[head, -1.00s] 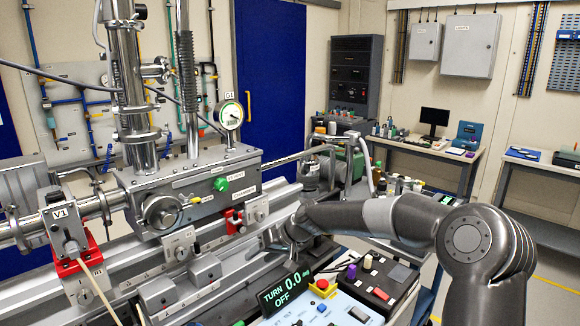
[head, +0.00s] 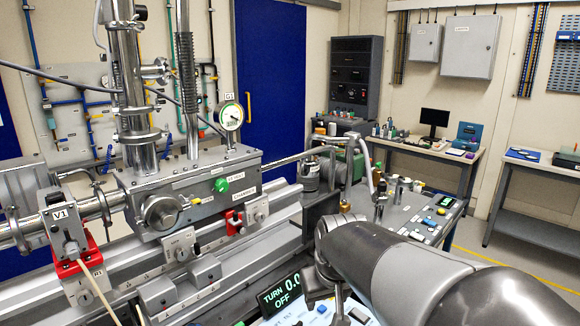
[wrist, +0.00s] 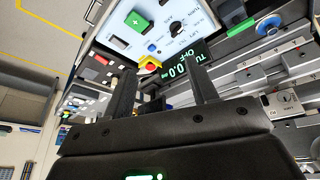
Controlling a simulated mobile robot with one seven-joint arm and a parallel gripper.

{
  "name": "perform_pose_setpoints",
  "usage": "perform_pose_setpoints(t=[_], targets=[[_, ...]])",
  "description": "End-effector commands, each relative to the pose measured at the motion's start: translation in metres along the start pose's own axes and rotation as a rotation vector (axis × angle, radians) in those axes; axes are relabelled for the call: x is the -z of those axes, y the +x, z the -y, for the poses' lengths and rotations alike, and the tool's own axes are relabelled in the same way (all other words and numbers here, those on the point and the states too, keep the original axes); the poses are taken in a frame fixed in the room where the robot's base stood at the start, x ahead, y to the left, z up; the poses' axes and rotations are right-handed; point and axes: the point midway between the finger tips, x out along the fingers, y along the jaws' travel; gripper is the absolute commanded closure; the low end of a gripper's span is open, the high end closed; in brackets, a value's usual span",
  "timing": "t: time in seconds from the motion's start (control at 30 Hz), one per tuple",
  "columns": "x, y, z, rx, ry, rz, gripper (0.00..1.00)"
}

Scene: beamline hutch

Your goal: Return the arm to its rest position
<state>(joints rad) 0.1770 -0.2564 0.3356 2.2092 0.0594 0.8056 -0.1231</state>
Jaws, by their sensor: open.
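My arm fills the lower right of the head view, folded in close to the camera. My gripper (wrist: 163,88) is open and empty in the wrist view, its two dark fingers apart. In the head view the gripper is mostly hidden by the arm or cut off at the bottom edge. Beyond the fingers, in the wrist view, are a control panel (wrist: 118,41) with a green button (wrist: 137,21), a red stop button on a yellow base (wrist: 150,63), and a display reading TURN OFF 0.0 (wrist: 185,67).
The beamline chamber (head: 190,190) with its gauge (head: 231,116) and red-clamped valve V1 (head: 70,235) stands at left. A side panel with buttons (head: 415,215) lies behind the arm. A bench (head: 425,150) stands at the back; open floor (head: 500,250) lies at right.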

Motion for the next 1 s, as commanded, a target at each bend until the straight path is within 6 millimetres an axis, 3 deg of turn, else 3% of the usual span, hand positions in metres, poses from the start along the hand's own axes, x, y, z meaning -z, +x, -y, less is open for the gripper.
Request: perform_pose_setpoints(t=[0.2,0.5,0.7,1.0], targets=[[-0.059,-0.040,-0.020,-0.052,0.096,-0.048,0.47],[-0.131,-0.066,-0.037,-0.046,0.218,-0.105,0.47],[-0.148,-0.068,-0.039,-0.034,0.248,-0.117,0.47],[-0.148,-0.068,-0.039,-0.034,0.249,-0.117,0.47]])
